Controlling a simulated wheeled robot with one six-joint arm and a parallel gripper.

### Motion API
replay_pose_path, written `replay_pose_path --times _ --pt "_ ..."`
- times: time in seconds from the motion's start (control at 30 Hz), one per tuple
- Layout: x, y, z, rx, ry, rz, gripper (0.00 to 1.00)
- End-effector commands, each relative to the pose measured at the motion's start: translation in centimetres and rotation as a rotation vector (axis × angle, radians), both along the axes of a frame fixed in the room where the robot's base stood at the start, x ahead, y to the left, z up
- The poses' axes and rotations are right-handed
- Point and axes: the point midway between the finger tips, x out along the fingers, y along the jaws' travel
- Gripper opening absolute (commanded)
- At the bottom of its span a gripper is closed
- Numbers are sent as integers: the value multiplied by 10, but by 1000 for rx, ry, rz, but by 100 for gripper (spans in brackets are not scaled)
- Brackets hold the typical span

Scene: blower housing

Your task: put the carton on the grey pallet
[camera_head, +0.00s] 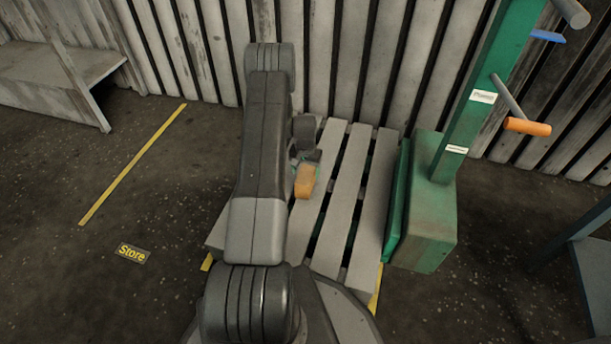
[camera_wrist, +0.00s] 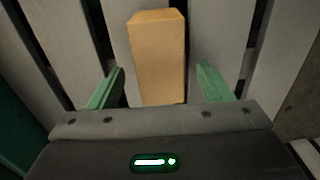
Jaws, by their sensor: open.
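The carton (camera_head: 305,181) is a small orange-tan box on the slats of the grey pallet (camera_head: 343,196). In the wrist view the carton (camera_wrist: 157,58) stands between the two green fingers of my gripper (camera_wrist: 160,88), with a gap on each side. The fingers are spread and do not touch it. The pallet's slats (camera_wrist: 218,30) show behind the carton in the wrist view. In the head view my gripper (camera_head: 303,160) is at the carton, and my arm hides the pallet's left part.
A green machine (camera_head: 430,215) with a tall post and an orange handle (camera_head: 527,127) stands right of the pallet. A corrugated wall is behind. A grey bench (camera_head: 50,75) is at upper left.

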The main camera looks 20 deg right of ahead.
Motion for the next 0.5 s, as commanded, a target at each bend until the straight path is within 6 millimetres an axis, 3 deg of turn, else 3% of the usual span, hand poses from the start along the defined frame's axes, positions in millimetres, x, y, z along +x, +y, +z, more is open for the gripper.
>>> replay_pose_path --times 0.03,0.2,0.5 --pt "0 0 16 0 0 0 73" --pt "0 0 43 0 0 0 73" --pt "-1 0 55 0 2 0 73"
